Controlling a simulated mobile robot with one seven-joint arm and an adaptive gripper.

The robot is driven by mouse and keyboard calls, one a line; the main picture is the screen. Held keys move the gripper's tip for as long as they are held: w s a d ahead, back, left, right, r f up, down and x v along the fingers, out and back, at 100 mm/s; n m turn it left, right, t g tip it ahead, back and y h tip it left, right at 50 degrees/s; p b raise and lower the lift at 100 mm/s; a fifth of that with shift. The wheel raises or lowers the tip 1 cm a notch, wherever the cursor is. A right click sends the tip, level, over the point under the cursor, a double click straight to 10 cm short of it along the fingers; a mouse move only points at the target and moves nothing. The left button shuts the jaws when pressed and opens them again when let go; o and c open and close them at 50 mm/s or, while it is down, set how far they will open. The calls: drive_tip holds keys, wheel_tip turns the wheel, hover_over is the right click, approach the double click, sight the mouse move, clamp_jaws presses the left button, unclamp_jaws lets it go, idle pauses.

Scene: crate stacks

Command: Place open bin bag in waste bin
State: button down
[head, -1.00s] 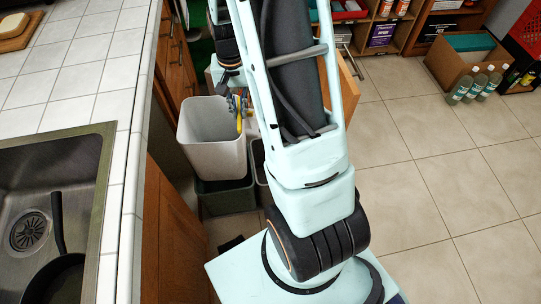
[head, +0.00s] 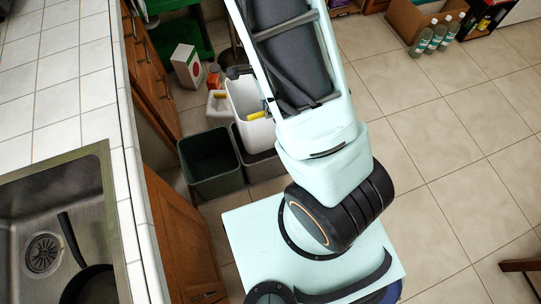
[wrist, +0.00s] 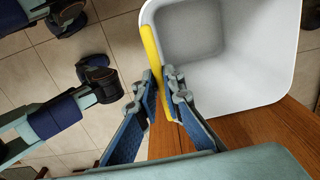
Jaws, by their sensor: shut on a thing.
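The white, box-shaped open bin bag (head: 240,98) has a yellow strip on its rim. In the wrist view the open bin bag (wrist: 245,75) shows its open mouth and pale inside. My gripper (wrist: 162,92) is shut on its rim at the yellow strip; in the head view my arm mostly hides the gripper. An empty dark green waste bin (head: 208,178) stands on the floor by the cabinet. A grey waste bin (head: 262,170) stands right of it. The bag's lower end overlaps the grey bin's mouth in the picture; I cannot tell whether it is above or inside.
The tiled counter (head: 70,70) with a sink (head: 75,190) and wooden cabinets (head: 185,240) bound the left side. A white carton (head: 187,67) and a red-orange item (head: 214,76) stand behind the bins. Bottles (head: 436,36) stand at the upper right. The floor at right is mostly clear.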

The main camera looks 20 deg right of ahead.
sight(269, 138)
wheel_tip(269, 138, down, 28)
drive_tip(key=b, duration=1.2)
drive_tip(key=shift+r, duration=0.1)
drive_tip(key=c, duration=2.1)
unclamp_jaws()
wheel_tip(269, 138, up, 12)
drive_tip(key=p, duration=0.5)
